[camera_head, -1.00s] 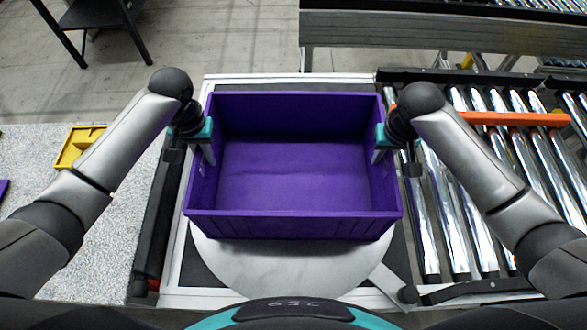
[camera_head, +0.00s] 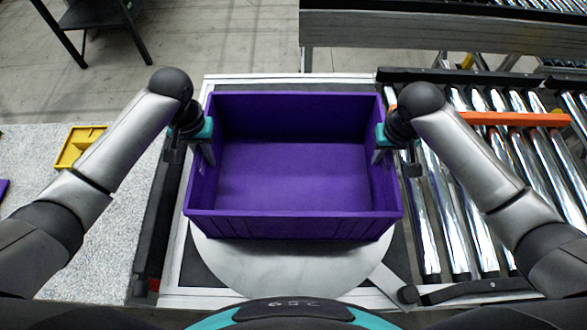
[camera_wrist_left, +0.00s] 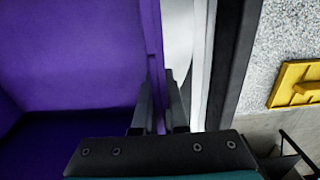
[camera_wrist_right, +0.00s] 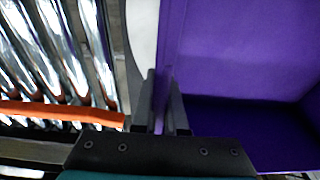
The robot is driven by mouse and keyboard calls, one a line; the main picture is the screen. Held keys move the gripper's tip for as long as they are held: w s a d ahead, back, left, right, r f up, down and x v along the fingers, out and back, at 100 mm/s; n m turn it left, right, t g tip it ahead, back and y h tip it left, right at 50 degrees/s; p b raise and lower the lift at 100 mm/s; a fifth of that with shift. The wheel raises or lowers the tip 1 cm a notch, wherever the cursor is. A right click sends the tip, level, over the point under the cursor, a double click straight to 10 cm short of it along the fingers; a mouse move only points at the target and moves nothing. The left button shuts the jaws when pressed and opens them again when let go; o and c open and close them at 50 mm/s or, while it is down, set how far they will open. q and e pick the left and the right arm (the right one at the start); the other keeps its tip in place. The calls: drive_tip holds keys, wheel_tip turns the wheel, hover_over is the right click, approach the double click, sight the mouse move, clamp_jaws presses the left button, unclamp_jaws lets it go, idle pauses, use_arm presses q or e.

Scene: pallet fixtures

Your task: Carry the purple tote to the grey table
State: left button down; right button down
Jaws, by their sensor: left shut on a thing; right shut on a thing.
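The purple tote (camera_head: 294,226) is open-topped and looks empty. It is over a round pale plate (camera_head: 285,268) in front of me; I cannot tell whether it touches the plate. My left gripper (camera_head: 208,150) is shut on the tote's left wall, and the wall shows between its fingers in the left wrist view (camera_wrist_left: 158,105). My right gripper (camera_head: 380,152) is shut on the tote's right wall, which also shows between its fingers in the right wrist view (camera_wrist_right: 163,100). I cannot tell which surface is the grey table.
A speckled light surface (camera_head: 100,245) lies at the left with a yellow tray (camera_head: 75,148) on it. A roller conveyor (camera_head: 455,235) with an orange bar (camera_head: 520,119) is at the right. A dark-framed table (camera_head: 95,15) stands at the far left, across open floor (camera_head: 225,45).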

use_arm(q)
drive_tip(key=shift+w+r, duration=0.1)
drive_tip(key=shift+r, duration=0.05)
use_arm(e)
drive_tip(key=shift+w+r, duration=0.1)
drive_tip(key=shift+r, duration=0.05)
use_arm(q)
drive_tip(key=shift+r, duration=0.1)
use_arm(e)
drive_tip(key=shift+r, duration=0.1)
